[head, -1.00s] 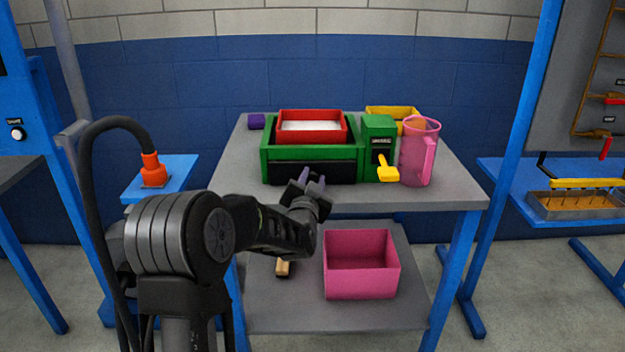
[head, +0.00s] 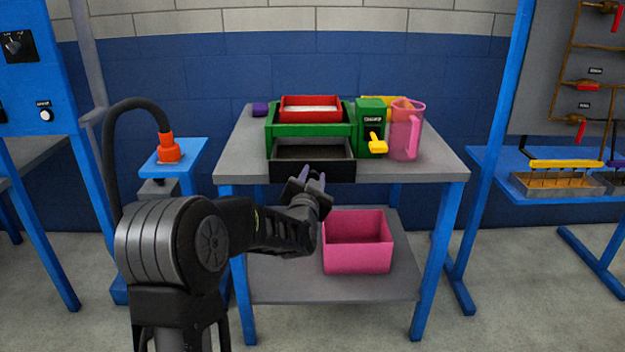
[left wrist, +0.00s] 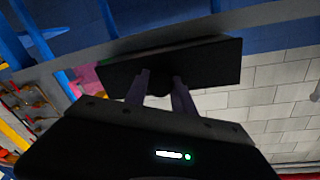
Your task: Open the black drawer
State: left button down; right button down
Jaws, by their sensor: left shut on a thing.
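The black drawer (head: 295,171) stands pulled out of the green housing (head: 340,138) on the table, its dark inside showing from above. My left gripper (head: 313,181) is at the drawer's front, its purple-grey fingers pointing up at it. In the left wrist view the fingers (left wrist: 162,88) close on a small dark knob (left wrist: 161,86) on the drawer front (left wrist: 205,64). The arm hides part of the drawer's lower front in the head view. My right gripper is not in view.
A red tray (head: 311,104) sits on the green housing. A green box with a yellow lever (head: 377,144) and a pink pitcher (head: 403,135) stand right of it. A pink bin (head: 357,255) is on the lower shelf.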

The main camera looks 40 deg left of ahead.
pick_arm(q)
jog(key=c, duration=1.1)
grip_release()
jog(key=v, duration=0.7)
jog(key=shift+s+d+f+p, duration=0.1)
jog(key=shift+s+d+p, duration=0.15)
jog(key=shift+s+p, duration=0.05)
